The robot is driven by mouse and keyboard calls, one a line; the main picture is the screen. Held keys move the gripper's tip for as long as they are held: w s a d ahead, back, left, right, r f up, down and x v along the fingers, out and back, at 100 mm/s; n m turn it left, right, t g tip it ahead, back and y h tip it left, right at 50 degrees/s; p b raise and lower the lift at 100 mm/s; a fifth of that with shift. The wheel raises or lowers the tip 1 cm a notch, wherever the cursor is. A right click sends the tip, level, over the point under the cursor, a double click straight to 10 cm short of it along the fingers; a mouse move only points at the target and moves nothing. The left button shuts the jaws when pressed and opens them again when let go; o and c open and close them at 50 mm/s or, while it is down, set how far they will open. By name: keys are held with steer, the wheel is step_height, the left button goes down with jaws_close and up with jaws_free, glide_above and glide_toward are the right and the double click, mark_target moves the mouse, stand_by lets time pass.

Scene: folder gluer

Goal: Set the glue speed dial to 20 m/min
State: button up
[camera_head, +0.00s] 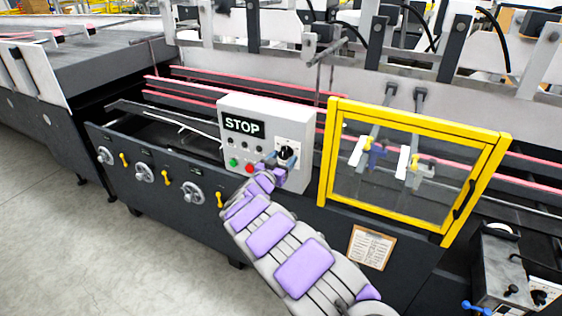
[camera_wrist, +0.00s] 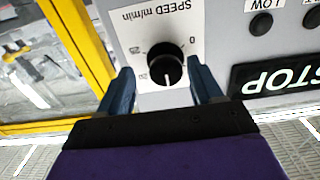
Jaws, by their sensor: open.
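The speed dial (camera_wrist: 164,68) is a round black knob with a white pointer mark, on a white plate lettered "SPEED m/min". The wrist view shows it upside down, and the mark points toward the bottom of that picture. A 0 is readable at the plate's upper right; the other numbers are small or partly hidden. The dial also shows in the head view (camera_head: 287,152) on the right of the grey control box (camera_head: 268,107). My gripper (camera_wrist: 160,72) is open, with one blue-grey finger on each side of the dial. Contact cannot be told. It also shows in the head view (camera_head: 274,164).
The box also carries a STOP display (camera_head: 243,126), a green button (camera_head: 233,162) and a red button (camera_head: 249,168). A yellow-framed clear guard (camera_head: 418,107) stands close on the right. Handwheels (camera_head: 144,173) line the dark machine side, with open floor (camera_head: 110,255) in front.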

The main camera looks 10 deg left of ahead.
steer(key=shift+w+d, duration=0.1)
steer(key=shift+a+f, duration=0.15)
steer(key=shift+a, duration=0.65)
steer(key=shift+c, duration=1.6)
steer(key=shift+d, duration=0.5)
steer(key=c, duration=0.7)
steer(key=shift+a, duration=0.2)
steer(key=shift+c, duration=0.2)
